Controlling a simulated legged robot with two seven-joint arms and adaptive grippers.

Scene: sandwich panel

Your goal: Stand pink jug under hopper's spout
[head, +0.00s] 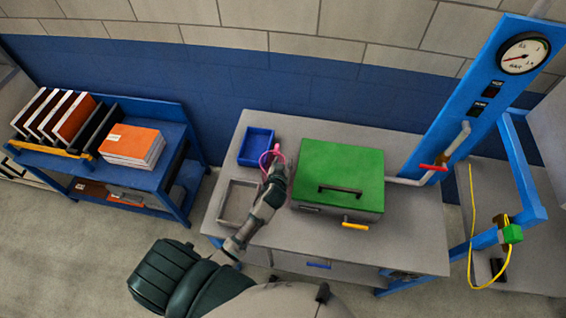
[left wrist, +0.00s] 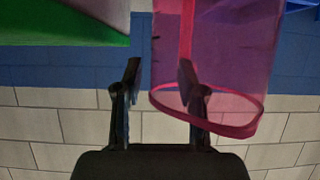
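The translucent pink jug (head: 266,158) stands at the left part of the grey table, beside the blue tray. My left gripper (head: 277,161) reaches over the table to it, and partly hides it. In the left wrist view the jug (left wrist: 235,50) fills the upper right, with its pink rim towards the bottom of the picture. The left gripper (left wrist: 160,80) is open there; its right finger overlaps the jug near the rim, and its left finger is apart from it. I cannot tell whether they touch. I cannot make out a hopper. My right gripper is not in view.
A green-lidded box (head: 340,168) with a yellow handle stands right of the jug. A blue tray (head: 256,147) and a grey tray (head: 238,203) lie to the left. A pipe with a red valve (head: 433,168) joins a blue gauge column (head: 480,100). The table's right front is clear.

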